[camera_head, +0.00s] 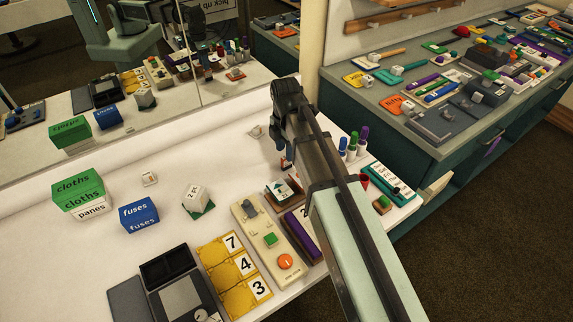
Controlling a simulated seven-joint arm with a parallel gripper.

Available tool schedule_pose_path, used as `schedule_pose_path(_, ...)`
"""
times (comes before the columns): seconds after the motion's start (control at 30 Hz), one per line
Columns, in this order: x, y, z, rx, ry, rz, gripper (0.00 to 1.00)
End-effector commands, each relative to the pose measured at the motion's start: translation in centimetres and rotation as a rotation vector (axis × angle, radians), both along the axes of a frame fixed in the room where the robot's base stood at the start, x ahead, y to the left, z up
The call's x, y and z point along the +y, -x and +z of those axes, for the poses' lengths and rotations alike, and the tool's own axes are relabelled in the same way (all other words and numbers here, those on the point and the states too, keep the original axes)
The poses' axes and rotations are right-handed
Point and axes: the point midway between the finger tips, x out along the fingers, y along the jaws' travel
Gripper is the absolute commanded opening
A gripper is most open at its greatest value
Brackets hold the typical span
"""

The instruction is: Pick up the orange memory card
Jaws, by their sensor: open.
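I cannot surely pick out an orange memory card. A flat orange piece (399,105) with unreadable marks lies on the right-hand counter, far from my gripper. My gripper (286,164) is small in view, partly hidden by my arm, and points down over the white table. It is open, above and behind a white card with a dark arrow (282,189). A small reddish patch shows at the fingers; I cannot tell what it is. My arm hides part of the table to the right of the gripper.
Beige panel (265,238) with an orange round knob, yellow number cards (233,275), blue fuses box (139,215), green cloths box (78,191) and white cube (195,197) stand left. Upright markers (352,146) stand right. A mirror backs the table.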

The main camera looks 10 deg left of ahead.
Motion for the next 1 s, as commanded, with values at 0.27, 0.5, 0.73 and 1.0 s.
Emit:
schedule_pose_path(0.27, 0.0, 0.0, -1.2, 0.000, 0.000, 0.000, 0.46)
schedule_pose_path(0.5, 0.2, 0.0, -2.7, 0.001, 0.000, 0.000, 0.46)
schedule_pose_path(0.73, 0.3, -0.1, -5.5, 0.002, 0.001, -0.001, 0.46)
schedule_pose_path(1.0, 0.3, -0.1, -6.4, -0.001, -0.001, -0.001, 0.46)
